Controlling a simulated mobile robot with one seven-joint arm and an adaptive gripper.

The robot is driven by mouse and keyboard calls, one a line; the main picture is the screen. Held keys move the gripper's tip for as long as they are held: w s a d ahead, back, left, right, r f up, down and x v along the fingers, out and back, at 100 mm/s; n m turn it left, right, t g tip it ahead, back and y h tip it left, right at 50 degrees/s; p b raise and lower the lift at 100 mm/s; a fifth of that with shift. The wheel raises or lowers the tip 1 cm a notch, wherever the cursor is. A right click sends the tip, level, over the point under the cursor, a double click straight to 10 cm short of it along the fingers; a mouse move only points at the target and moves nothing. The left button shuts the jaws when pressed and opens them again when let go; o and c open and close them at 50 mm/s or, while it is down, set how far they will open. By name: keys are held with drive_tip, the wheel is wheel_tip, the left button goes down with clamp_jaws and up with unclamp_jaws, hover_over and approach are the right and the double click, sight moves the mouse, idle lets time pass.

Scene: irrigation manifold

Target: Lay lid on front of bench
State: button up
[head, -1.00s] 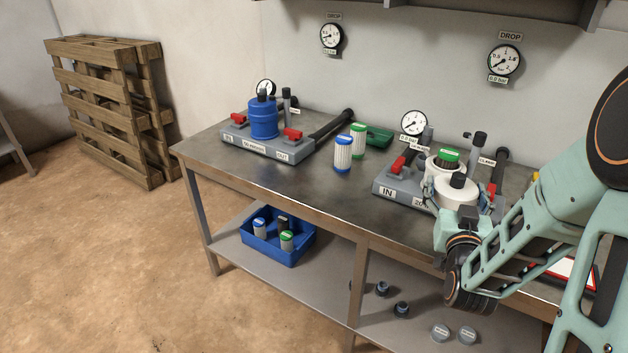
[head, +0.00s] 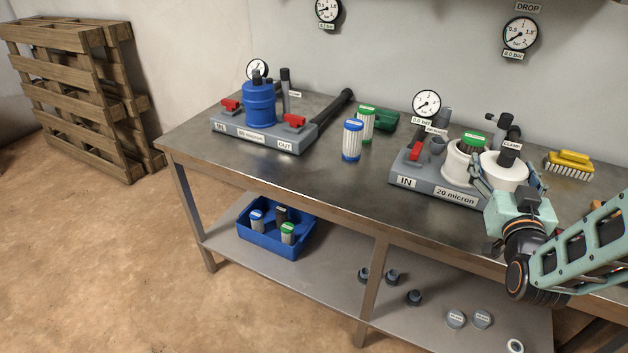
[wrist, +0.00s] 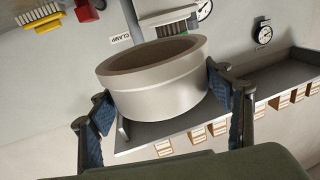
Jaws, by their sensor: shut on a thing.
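My gripper (head: 508,185) is shut on the sides of the lid (head: 504,165), a white round cap. In the wrist view, which looks upside down, the lid (wrist: 155,85) sits between the two blue-padded fingers (wrist: 165,110). Its hollow side faces the bench, and it is held clear of the housing. In the head view it overlaps the right end of the 20 micron manifold (head: 435,188). The white housing (head: 458,165) beside it is open, with a green-topped cartridge (head: 473,141) in it. The bench (head: 300,180) has bare metal along its front. My gripper hides the front edge near it.
A post labelled CLAMP (head: 509,145) stands behind the lid. A yellow brush (head: 569,165) lies at the right. Two cartridges (head: 352,140) and another manifold with a blue housing (head: 259,105) stand left. The middle front of the bench is clear.

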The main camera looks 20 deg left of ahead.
sight(483, 166)
drive_tip(key=s+a+n+y+b, duration=0.1)
drive_tip(key=s+y, duration=0.1)
drive_tip(key=s+a+r+n+g+y+b, duration=0.1)
drive_tip(key=s+a+n+y, duration=0.1)
drive_tip(key=shift+a+y+b, duration=0.3)
drive_tip(key=s+a+f+n+g+y+b, duration=0.3)
drive_tip(key=s+a+n+y, duration=0.15)
drive_tip(key=s, duration=0.25)
drive_tip(key=shift+m, duration=0.45)
drive_tip(key=w+a+f+b, duration=0.2)
drive_tip(key=w, duration=0.1)
drive_tip(key=w+a+f+b, duration=0.1)
drive_tip(key=w+a+f, duration=0.2)
drive_tip(key=w, duration=0.1)
drive_tip(key=w+a+f+b, duration=0.2)
drive_tip(key=w+f, duration=0.1)
drive_tip(key=shift+w+a+f+b, duration=0.2)
drive_tip(key=shift+w+a+b, duration=0.1)
drive_tip(key=shift+w, duration=0.05)
drive_tip(key=shift+w+f, duration=0.1)
drive_tip(key=shift+f, duration=0.1)
drive_tip(key=shift+w+a+f+b, duration=0.15)
drive_tip(key=shift+f+b, duration=0.25)
drive_tip(key=shift+f, duration=0.5)
drive_tip(key=shift+w+a+f+b, duration=0.1)
drive_tip(key=shift+f+b, duration=0.3)
drive_tip(key=shift+f, duration=0.5)
